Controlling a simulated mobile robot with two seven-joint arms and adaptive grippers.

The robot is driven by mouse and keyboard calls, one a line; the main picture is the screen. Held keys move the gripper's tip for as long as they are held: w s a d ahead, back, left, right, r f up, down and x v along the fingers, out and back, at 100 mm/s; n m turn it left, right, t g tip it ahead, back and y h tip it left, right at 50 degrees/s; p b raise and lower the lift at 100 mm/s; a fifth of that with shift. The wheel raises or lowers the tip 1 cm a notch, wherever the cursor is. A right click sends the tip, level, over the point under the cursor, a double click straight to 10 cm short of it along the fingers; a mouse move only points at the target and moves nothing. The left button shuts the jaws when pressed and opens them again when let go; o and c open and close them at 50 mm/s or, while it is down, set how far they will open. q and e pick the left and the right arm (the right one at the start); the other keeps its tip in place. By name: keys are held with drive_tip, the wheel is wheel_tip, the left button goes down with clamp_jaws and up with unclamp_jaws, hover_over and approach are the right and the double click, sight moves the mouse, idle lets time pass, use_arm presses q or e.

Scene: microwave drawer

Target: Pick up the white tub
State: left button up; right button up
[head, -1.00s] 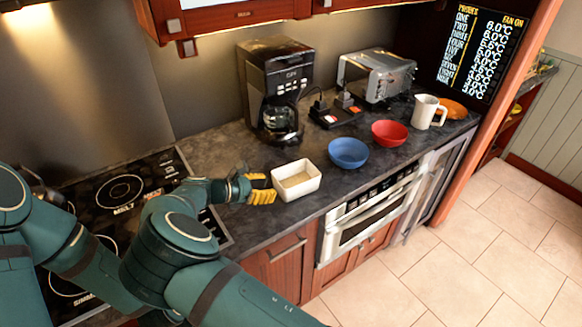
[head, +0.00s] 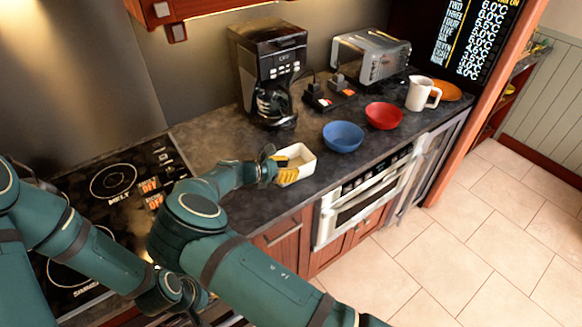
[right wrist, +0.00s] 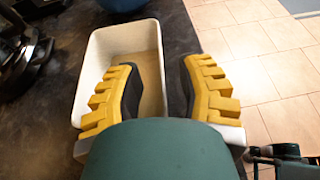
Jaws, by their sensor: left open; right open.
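The white tub (head: 303,155) is an open rectangular container, upright on the dark counter. In the right wrist view the tub (right wrist: 127,42) lies below and between my fingers. My right gripper (head: 283,172) is open at the tub's near left side. In the right wrist view my right gripper (right wrist: 155,78) has its left yellow finger over the tub's inside and its right finger outside the right wall, with that wall between them. Contact cannot be told. My left gripper (head: 193,302) is low at the bottom, far from the tub, partly hidden by my right arm.
A blue bowl (head: 343,137), red bowl (head: 383,115) and white mug (head: 421,94) stand to the right on the counter. A coffee maker (head: 268,75) and toaster (head: 370,62) stand behind. A cooktop (head: 112,180) is left. The counter's front edge is close to the tub.

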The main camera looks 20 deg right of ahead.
drive_tip(key=x, duration=0.3)
drive_tip(key=shift+d+f, duration=0.1)
drive_tip(key=shift+f, duration=0.1)
clamp_jaws()
